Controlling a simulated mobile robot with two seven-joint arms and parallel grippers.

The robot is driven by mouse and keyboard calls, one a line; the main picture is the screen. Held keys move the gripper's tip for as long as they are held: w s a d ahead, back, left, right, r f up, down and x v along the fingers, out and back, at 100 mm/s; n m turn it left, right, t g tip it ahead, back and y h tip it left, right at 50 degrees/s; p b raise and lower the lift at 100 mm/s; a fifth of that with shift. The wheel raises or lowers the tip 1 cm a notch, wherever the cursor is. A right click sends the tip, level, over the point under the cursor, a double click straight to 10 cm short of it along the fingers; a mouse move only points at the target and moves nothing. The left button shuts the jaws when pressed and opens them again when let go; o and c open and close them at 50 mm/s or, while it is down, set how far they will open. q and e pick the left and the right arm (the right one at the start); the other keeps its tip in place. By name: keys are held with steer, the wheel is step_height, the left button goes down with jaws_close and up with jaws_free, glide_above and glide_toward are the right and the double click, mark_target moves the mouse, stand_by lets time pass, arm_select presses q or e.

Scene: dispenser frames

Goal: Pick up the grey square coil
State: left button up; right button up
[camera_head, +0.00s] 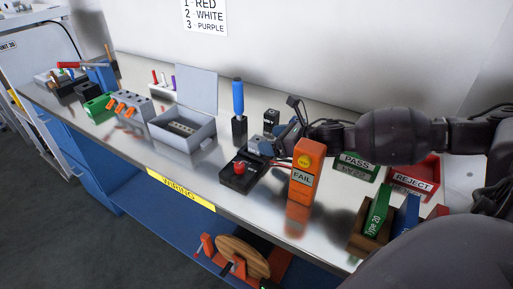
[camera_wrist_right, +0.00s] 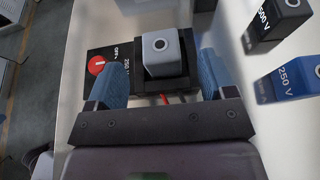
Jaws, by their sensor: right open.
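The grey square coil (camera_wrist_right: 162,54) is a small block with a round hole in its top. It sits on a black test unit (camera_wrist_right: 122,62) that has a red knob and white lettering. In the right wrist view my right gripper (camera_wrist_right: 162,72) is open, with one blue finger on each side of the coil and gaps showing between. In the head view the right gripper (camera_head: 279,139) is over the back of the black test unit (camera_head: 239,179), and the coil is hard to tell from the fingers there. My left gripper is not in view.
Green PASS (camera_head: 357,165) and red REJECT (camera_head: 415,176) bins are at the right. An open grey box (camera_head: 181,137) is left. Black (camera_wrist_right: 272,24) and blue (camera_wrist_right: 287,81) voltage-marked blocks stand to the gripper's right.

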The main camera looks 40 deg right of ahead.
mark_target(256, 139)
steer(key=shift+w+a+f, duration=0.15)
steer(key=shift+w+f, duration=0.1)
steer(key=shift+w, duration=0.15)
steer(key=shift+b+x, duration=0.65)
steer(key=shift+x, duration=1.25)
steer(key=shift+w+a+f, duration=0.15)
steer(key=shift+w+f, duration=0.05)
steer(key=shift+w, duration=0.05)
steer(key=shift+w+a, duration=0.1)
steer(key=shift+w, duration=0.15)
steer(key=c, duration=1.2)
steer(key=shift+o, duration=0.2)
step_height(256, 139, up, 20)
steer(key=p, duration=0.1)
steer(key=shift+p, duration=0.35)
